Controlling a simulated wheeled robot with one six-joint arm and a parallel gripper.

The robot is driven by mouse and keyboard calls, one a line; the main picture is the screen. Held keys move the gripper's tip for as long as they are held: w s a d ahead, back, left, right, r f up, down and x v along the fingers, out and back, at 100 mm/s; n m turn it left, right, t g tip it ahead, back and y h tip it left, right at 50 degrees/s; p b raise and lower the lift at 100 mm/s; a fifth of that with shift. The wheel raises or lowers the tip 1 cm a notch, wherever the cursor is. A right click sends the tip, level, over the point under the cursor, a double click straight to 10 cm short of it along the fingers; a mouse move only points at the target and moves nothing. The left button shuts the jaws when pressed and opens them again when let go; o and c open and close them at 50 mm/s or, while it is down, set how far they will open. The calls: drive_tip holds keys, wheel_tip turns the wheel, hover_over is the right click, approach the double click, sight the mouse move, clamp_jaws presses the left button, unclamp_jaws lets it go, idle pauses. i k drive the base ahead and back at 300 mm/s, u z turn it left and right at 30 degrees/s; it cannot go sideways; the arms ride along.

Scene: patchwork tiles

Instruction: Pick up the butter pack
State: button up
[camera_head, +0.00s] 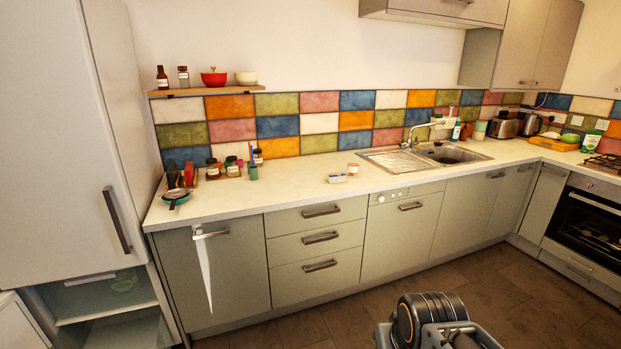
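A small white and blue pack (336,178) lies on the pale worktop (297,196), left of the sink. It may be the butter pack, but it is too small for me to read. A small round tub (353,169) stands just behind it to the right. Part of my own arm shows at the bottom, in front of the cabinets and well short of the worktop. My gripper's fingers do not show.
The sink (447,154) and its drainer lie to the right of the pack. A tall fridge with an open lower compartment (105,300) is at the left. The brown floor (520,290) is clear.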

sight(335, 177)
drive_tip(key=i, duration=2.75)
drive_tip(key=u, duration=1.85)
